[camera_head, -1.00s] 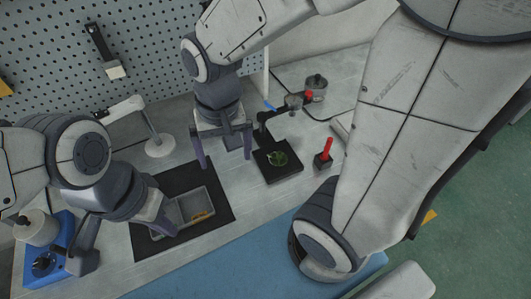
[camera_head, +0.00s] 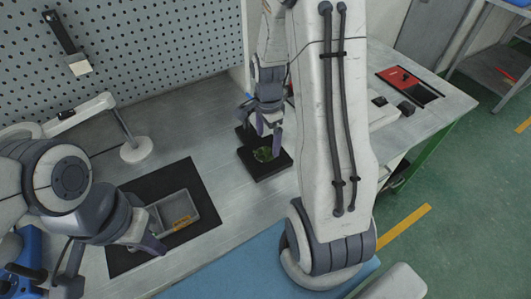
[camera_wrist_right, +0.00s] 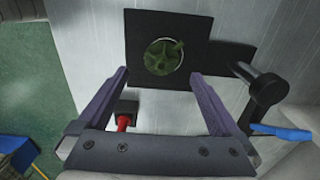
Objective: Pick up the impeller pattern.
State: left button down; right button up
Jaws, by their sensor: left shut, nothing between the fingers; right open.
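The green impeller pattern (camera_head: 264,154) sits on a black square plate (camera_head: 270,172) on the bench. In the right wrist view the impeller pattern (camera_wrist_right: 163,56) shows on the black plate (camera_wrist_right: 143,22), just beyond the fingertips and between their lines. My right gripper (camera_wrist_right: 165,80) is open and empty, with its fingers spread toward the plate. In the head view my right gripper (camera_head: 268,128) hangs right by the impeller and partly hides the plate. My left gripper (camera_head: 160,248) is shut and empty over the front of the black mat at the left.
A red-handled tool (camera_wrist_right: 124,122) stands close to the plate. A blue-handled piece (camera_wrist_right: 282,132) and a dark post arm (camera_wrist_right: 262,90) are beside it. A white lamp stand (camera_head: 136,150) is at the back left.

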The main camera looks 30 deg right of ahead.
aim_at(266, 148)
jog(key=f, duration=0.4)
jog(key=shift+w+a+f, duration=0.1)
jog(key=shift+a+f, duration=0.15)
jog(key=shift+f, duration=0.15)
jog(key=shift+r, duration=0.1)
jog(key=c, duration=1.5)
